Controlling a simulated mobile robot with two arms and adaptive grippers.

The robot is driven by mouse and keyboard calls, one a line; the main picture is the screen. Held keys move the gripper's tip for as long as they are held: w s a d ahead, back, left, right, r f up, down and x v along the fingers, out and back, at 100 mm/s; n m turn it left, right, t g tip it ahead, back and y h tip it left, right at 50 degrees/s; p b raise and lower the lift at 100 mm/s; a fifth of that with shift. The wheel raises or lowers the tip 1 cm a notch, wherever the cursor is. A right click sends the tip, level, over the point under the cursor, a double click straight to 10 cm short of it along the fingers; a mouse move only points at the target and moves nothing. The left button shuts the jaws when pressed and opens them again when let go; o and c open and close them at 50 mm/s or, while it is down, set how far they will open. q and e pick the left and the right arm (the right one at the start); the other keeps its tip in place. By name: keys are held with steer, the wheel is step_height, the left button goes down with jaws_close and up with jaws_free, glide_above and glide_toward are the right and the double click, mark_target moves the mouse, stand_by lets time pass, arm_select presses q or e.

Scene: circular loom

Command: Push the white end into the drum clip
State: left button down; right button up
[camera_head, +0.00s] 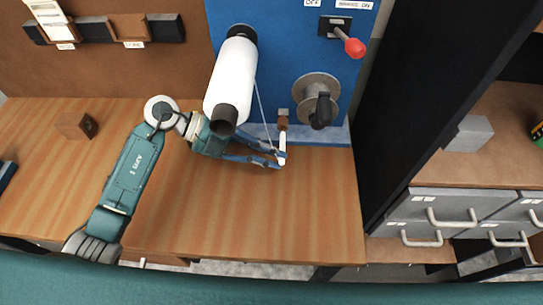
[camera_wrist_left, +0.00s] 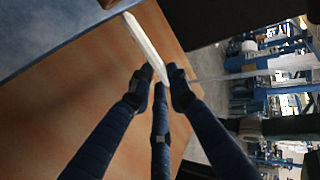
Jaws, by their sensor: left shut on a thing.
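My left gripper (camera_head: 280,160) is shut on the white end (camera_head: 282,141), a slim white piece standing upright in the picture. In the left wrist view the fingers (camera_wrist_left: 161,78) pinch the lower part of the white end (camera_wrist_left: 145,43), which points to the upper left. A thin white strand runs from it up to the white roll (camera_head: 232,75). A small brown block with a grey top (camera_head: 283,122), perhaps the drum clip, sits just above the white end's tip; whether they touch is unclear. The grey drum (camera_head: 309,86) with a dark crank is to its right. My right gripper is not in view.
A blue panel (camera_head: 275,45) stands behind the wooden table (camera_head: 250,215). A red-knobbed lever (camera_head: 353,46) is at its upper right. A dark post (camera_head: 400,110) bounds the right. The table front is clear.

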arm_select(q)
steer(key=shift+w+b, duration=0.3)
steer(key=shift+w, duration=0.35)
steer(key=shift+w, duration=0.15)
steer(key=shift+w, duration=0.25)
steer(key=shift+w+b, duration=0.65)
steer(key=shift+w, duration=0.1)
steer(key=c, duration=1.6)
jaws_free()
steer(key=shift+w, duration=0.1)
steer(key=shift+a+r, duration=0.15)
steer(key=shift+a, duration=0.2)
steer(key=v, duration=1.1)
steer(key=shift+a+r, duration=0.1)
